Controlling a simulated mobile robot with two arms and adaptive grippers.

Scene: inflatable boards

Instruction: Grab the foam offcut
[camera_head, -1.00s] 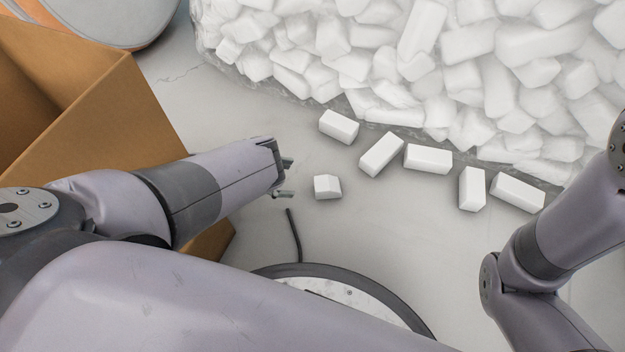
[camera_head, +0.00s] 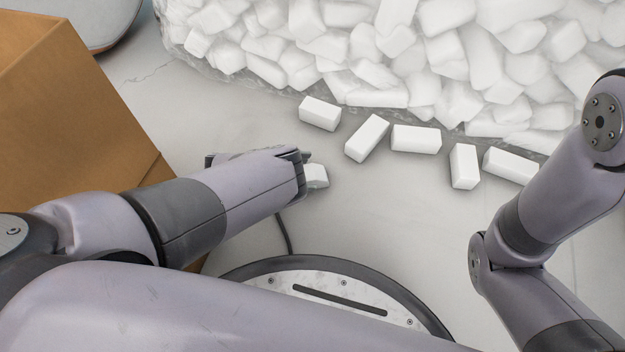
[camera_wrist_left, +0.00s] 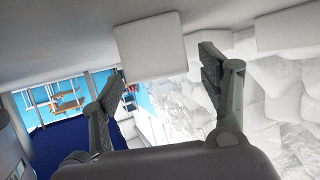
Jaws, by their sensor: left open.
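A small white foam offcut (camera_head: 317,176) lies on the pale floor, partly hidden behind the end of my left arm. My left gripper (camera_head: 305,168) is right beside it in the head view, with its fingers mostly hidden. In the left wrist view the gripper (camera_wrist_left: 161,64) is open and empty. A white foam block (camera_wrist_left: 150,45) shows ahead of the fingertips, between the two fingers and nearer the left one. My right arm comes in at the right edge of the head view, but its gripper is out of view.
More white foam blocks (camera_head: 367,138) lie in a loose row in front of a large clear bag (camera_head: 400,50) full of foam pieces. A brown cardboard box (camera_head: 75,110) stands at the left. Bare floor lies between the offcut and my round base.

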